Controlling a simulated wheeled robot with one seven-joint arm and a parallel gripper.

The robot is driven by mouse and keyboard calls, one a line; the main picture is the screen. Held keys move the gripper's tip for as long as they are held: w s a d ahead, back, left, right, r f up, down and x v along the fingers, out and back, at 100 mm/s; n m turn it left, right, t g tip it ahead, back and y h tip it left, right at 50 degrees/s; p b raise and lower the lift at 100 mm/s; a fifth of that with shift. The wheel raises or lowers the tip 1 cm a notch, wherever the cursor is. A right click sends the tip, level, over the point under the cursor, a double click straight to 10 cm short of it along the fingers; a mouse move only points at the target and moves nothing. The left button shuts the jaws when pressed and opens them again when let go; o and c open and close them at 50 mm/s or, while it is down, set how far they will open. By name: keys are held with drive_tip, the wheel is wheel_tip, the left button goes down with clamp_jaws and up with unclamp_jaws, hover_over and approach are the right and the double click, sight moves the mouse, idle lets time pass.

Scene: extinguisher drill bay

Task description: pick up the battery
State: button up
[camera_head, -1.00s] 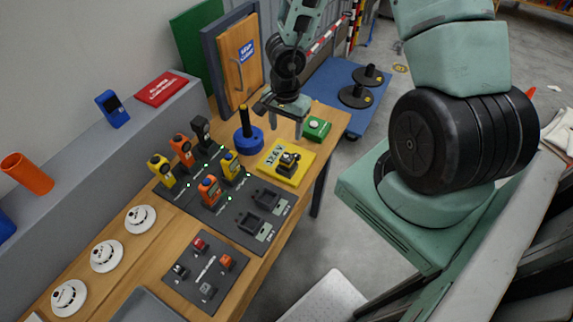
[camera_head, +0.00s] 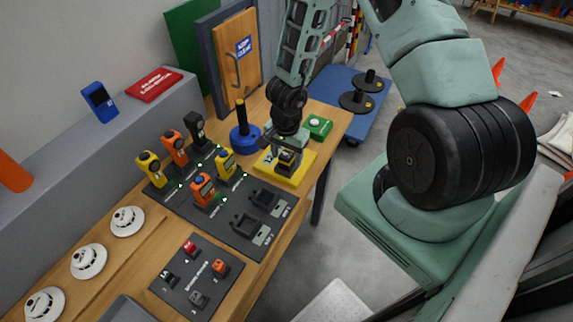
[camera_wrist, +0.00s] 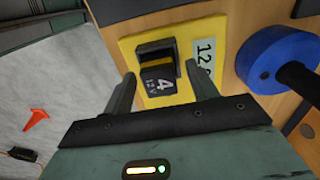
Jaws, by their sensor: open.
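The battery (camera_wrist: 159,82) is a dark block with a yellow band and a white "4" and "12 V" on it. It sits in a black holder (camera_wrist: 157,47) on a yellow plate (camera_wrist: 206,29) on the wooden bench. My gripper (camera_wrist: 161,88) is open, with one finger on each side of the battery, apart from it as far as I can see. In the head view my gripper (camera_head: 287,152) is low over the yellow plate (camera_head: 298,178), and the battery (camera_head: 286,158) is partly hidden by it.
A blue round base with a post (camera_head: 245,137) stands close left of the plate. A green box (camera_head: 318,126) is behind it to the right. A dark charging board (camera_head: 228,213) with several handheld devices lies in front. The bench's right edge is near.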

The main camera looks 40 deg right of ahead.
clamp_jaws()
